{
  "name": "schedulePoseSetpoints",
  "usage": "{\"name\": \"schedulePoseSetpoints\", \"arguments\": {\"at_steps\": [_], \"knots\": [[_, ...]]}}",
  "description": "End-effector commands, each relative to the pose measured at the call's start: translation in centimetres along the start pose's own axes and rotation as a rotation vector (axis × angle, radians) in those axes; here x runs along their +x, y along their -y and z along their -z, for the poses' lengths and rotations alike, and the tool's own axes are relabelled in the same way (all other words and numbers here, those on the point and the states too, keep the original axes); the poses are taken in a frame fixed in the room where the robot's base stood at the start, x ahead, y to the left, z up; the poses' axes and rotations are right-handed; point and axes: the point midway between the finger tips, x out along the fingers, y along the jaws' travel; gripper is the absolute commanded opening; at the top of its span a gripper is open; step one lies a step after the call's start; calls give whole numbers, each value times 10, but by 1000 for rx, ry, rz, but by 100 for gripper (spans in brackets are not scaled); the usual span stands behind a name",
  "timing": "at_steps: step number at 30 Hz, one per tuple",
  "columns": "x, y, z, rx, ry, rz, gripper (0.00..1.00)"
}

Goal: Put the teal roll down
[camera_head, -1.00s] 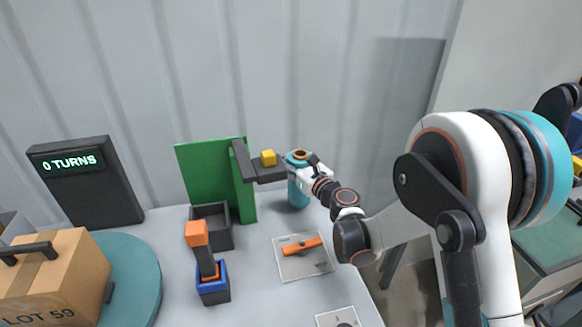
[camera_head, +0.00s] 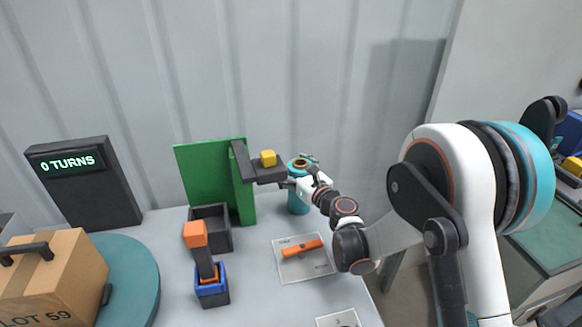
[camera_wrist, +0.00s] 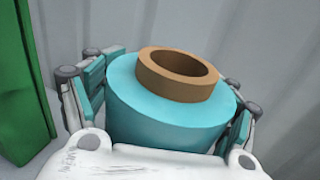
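The teal roll (camera_head: 297,203) stands upright near the back right corner of the table, just right of the dark arm on the green panel. Its brown core ring shows on top. In the wrist view the roll (camera_wrist: 165,120) fills the middle. My gripper (camera_head: 299,172) is around the roll, with one finger at each side. The fingers look spread, close beside the roll; any contact is hard to make out. The roll's base appears to be on the table, though the exact contact is too small to see.
A green panel (camera_head: 205,170) with a dark arm carrying a yellow block (camera_head: 268,158) stands close left of the roll. A black tray (camera_head: 222,240), a blue holder (camera_head: 211,290) and an orange tool (camera_head: 302,248) on a card are nearer. A carton (camera_head: 60,275) sits on a turntable.

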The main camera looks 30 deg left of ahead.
Motion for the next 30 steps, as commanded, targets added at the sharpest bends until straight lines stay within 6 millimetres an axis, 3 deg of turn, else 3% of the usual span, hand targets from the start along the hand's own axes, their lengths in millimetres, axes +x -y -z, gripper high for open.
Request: {"name": "schedulePoseSetpoints", "arguments": {"at_steps": [11, 24, 30], "knots": [[-2, 0, -4, 0, 0, 0, 76], [-85, 1, -4, 0, 0, 1, 76], [-112, 0, -2, 0, 0, 1, 76]]}}
